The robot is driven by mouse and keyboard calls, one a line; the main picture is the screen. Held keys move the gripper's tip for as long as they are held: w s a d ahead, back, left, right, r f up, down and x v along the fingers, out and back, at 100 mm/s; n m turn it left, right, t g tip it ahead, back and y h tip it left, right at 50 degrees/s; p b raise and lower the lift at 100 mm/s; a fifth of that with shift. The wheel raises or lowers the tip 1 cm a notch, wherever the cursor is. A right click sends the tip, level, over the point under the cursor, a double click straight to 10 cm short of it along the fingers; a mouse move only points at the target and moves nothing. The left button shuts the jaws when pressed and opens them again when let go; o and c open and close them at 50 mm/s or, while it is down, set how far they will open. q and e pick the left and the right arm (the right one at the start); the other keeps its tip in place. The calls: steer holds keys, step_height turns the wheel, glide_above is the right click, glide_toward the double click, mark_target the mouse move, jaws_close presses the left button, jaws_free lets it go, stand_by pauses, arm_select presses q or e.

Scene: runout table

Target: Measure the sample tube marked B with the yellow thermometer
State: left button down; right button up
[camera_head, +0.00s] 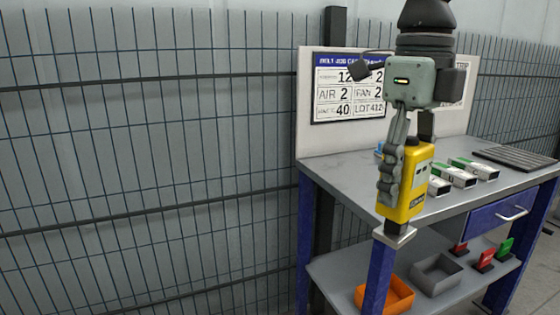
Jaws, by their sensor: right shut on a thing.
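My right gripper (402,165) hangs down from the top of the view and is shut on the yellow thermometer (417,180). The thermometer is a boxy yellow device with a dark panel, held roughly upright in front of the table's near edge. Three small white-and-green items (457,177) lie in a row on the tabletop to the right of the thermometer. They may be the sample tubes; their letters are too small to read, so I cannot tell which is B. The thermometer partly covers the nearest one. My left gripper is not in view.
The grey tabletop (340,170) has a back panel with a sign (348,88). A dark keyboard-like slab (505,158) lies at the right. A lower shelf carries an orange bin (398,297), a grey bin (437,273) and red and green items. Wire fencing (150,150) stands left.

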step_height(320, 180, down, 27)
steer(key=w+d+n, duration=0.1)
steer(key=d+n, duration=0.1)
steer(key=n, duration=2.7)
steer(key=d+r+m, duration=0.3)
steer(key=d+r, duration=0.1)
steer(key=d, duration=0.6)
steer(key=d+r+m, duration=0.2)
steer(key=d+r, duration=0.1)
steer(key=d, duration=0.7)
steer(key=s+d+f+m, duration=0.3)
steer(key=s+d+f, duration=0.1)
steer(key=s+d, duration=0.3)
steer(key=shift+d+f, duration=0.4)
steer(key=shift+d, duration=0.1)
steer(key=shift+a+f, duration=0.15)
steer(key=shift+a, duration=0.15)
